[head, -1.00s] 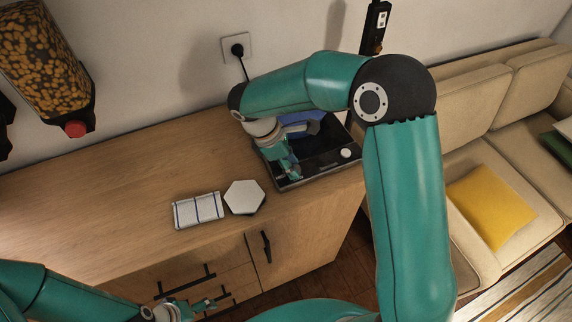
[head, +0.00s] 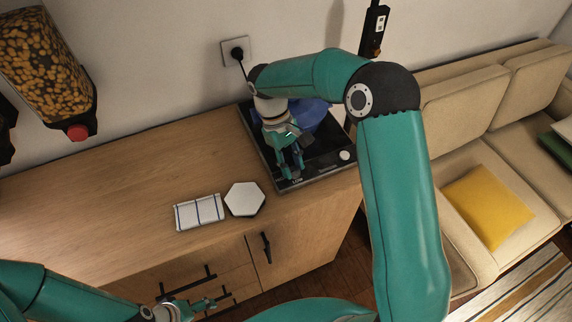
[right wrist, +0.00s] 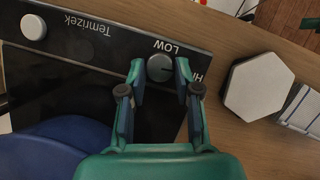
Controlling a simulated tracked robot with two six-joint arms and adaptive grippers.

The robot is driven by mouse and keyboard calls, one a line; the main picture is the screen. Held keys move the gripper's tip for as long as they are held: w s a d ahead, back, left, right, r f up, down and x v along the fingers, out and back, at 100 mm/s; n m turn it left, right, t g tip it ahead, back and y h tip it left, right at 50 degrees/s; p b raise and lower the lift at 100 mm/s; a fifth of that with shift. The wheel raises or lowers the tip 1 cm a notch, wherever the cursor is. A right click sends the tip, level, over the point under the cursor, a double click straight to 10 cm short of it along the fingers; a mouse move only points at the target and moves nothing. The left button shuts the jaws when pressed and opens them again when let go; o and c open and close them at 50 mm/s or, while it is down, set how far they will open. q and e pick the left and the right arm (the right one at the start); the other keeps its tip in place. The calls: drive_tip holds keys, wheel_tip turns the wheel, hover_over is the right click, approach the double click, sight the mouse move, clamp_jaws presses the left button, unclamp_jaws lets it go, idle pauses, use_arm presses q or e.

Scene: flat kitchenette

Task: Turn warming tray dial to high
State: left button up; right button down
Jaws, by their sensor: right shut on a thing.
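The black warming tray (head: 326,160) lies at the right end of the wooden counter. Its round grey dial (right wrist: 160,68) is on the front strip, with "LOW" and a partly hidden "HI" label beside it in the right wrist view. A dark pointer mark on the dial is too small to read surely. My right gripper (right wrist: 160,72) is shut on the dial, one finger on each side. In the head view the right gripper (head: 290,175) reaches down at the tray's front left and covers the dial. My left gripper (head: 211,302) is open and empty low in front of the drawers.
A blue round object (head: 309,113) is on the tray, behind my right gripper. A white round knob (head: 345,155) sits at the tray's front right. A white hexagonal piece (head: 245,199) and a striped folded cloth (head: 199,211) lie left of the tray. The counter's left part is clear.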

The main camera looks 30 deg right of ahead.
drive_tip(key=shift+s+d+m, duration=0.1)
drive_tip(key=shift+d+m, duration=0.05)
drive_tip(key=shift+m, duration=0.45)
drive_tip(key=c, duration=0.8)
unclamp_jaws()
drive_tip(key=shift+s, duration=0.1)
drive_tip(key=d+v, duration=0.1)
drive_tip(key=v, duration=1)
drive_tip(key=shift+w+a+r, duration=0.35)
drive_tip(key=shift+w, duration=0.1)
